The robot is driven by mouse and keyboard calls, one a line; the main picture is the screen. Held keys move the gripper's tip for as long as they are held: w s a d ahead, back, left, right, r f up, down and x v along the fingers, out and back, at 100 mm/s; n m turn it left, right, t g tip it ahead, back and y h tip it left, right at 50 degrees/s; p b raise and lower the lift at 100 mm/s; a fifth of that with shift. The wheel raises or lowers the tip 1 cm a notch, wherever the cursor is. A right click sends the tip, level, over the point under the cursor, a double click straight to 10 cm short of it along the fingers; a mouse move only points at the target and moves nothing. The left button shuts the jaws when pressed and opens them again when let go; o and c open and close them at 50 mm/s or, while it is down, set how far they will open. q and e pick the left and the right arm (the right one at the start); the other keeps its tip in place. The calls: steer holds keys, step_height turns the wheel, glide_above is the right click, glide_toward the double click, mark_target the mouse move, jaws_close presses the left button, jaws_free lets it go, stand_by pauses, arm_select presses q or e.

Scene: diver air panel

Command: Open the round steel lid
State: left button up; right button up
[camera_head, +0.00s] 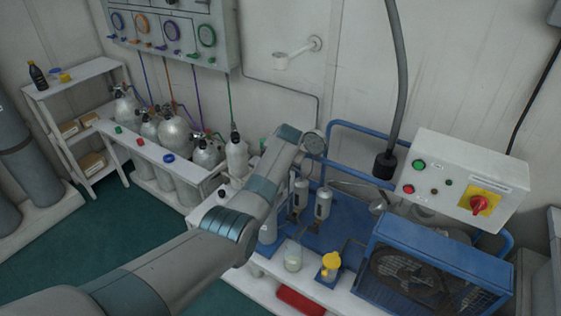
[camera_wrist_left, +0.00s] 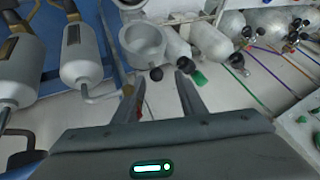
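A round grey metal piece with a raised rim (camera_wrist_left: 145,40), which looks like the steel lid, is just ahead of my left gripper (camera_wrist_left: 160,82) in the left wrist view. I cannot tell whether it is shut or raised. The two fingers are apart, with no visible grip on anything. In the head view my left arm reaches to the middle of the bench and hides the gripper and most of what is around it. My right gripper is not in view.
Grey filter cylinders with pipes (camera_wrist_left: 82,55) stand close left of the gripper. Gas cylinders (camera_head: 174,133) stand in a white rack at the left. A blue-caged fan (camera_head: 425,275) and a control box (camera_head: 463,178) are at the right. A hose (camera_head: 398,80) hangs above the bench.

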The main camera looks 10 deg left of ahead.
arm_select(q)
steer(key=shift+s, duration=0.1)
steer(key=shift+v, duration=1.1)
steer(key=b+v, duration=0.2)
steer(key=v, duration=1.3)
steer(key=shift+b, duration=0.35)
steer(key=shift+r, duration=0.1)
